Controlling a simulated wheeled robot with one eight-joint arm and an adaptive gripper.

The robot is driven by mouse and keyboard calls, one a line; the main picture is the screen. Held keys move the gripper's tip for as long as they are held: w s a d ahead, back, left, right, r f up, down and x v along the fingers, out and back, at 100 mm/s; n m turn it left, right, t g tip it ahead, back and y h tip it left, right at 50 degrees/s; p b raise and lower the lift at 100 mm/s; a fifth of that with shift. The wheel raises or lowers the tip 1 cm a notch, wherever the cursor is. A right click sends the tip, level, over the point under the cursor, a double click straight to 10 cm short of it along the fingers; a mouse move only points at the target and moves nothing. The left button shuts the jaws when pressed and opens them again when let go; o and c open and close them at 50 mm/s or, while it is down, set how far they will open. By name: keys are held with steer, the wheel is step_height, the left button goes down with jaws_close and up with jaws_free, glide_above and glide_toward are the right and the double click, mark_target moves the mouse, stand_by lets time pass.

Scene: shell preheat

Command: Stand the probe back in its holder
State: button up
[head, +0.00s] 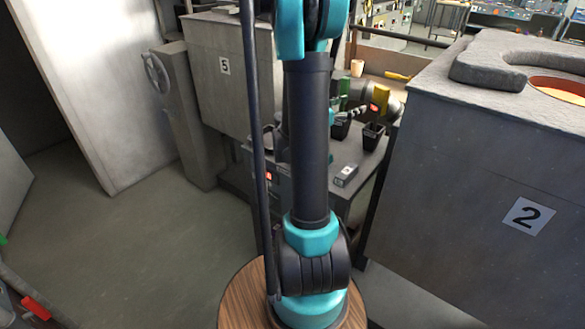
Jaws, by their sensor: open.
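I cannot make out my gripper; my own upright arm crosses the middle of the head view and hides part of the workbench behind it. The grey bench (357,186) holds two dark open-topped cups, a left one (340,130) and a right one (373,137). Either could be a holder, but I cannot tell. A small light-and-dark striped piece (357,113) shows just above the cups; I cannot tell whether it is the probe. A small grey block (346,175) lies near the bench's front edge.
A large grey box marked 2 (470,190) stands close on the right. A grey cabinet marked 5 (222,85) and a handwheel (156,75) are at the back left. Green and yellow items (382,98) stand behind the cups.

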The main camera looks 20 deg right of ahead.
steer(key=w+a+r+n+t+y, duration=0.3)
steer(key=w+a+r+n+t, duration=0.15)
steer(key=a+t, duration=0.25)
steer(key=w+a+r+n+t+y, duration=0.2)
steer(key=w+a+r+n+t, duration=0.15)
steer(key=w+a+t, duration=0.3)
steer(key=a+f+n+t+y, duration=0.1)
steer(key=a+f+n+y, duration=0.1)
steer(key=a+n+y, duration=0.35)
steer(key=a+f+n+t+y, duration=0.1)
steer(key=a+f+n+y, duration=0.15)
steer(key=a+y, duration=0.55)
steer(key=s+a+f+n+g+y, duration=0.2)
steer(key=s+a+f+g, duration=0.55)
steer(key=a+f, duration=0.4)
steer(key=s+d+f+g+h, duration=0.1)
steer(key=s+f+g, duration=0.2)
steer(key=s+f, duration=0.2)
steer(key=s+d+f+m+g+h, duration=0.1)
steer(key=s+f+g, duration=0.2)
steer(key=s, duration=0.8)
step_height(320, 180, down, 3)
steer(key=shift+s+d+r, duration=0.15)
steer(key=shift+s+d, duration=0.1)
steer(key=shift+d, duration=0.15)
steer(key=shift+h, duration=0.25)
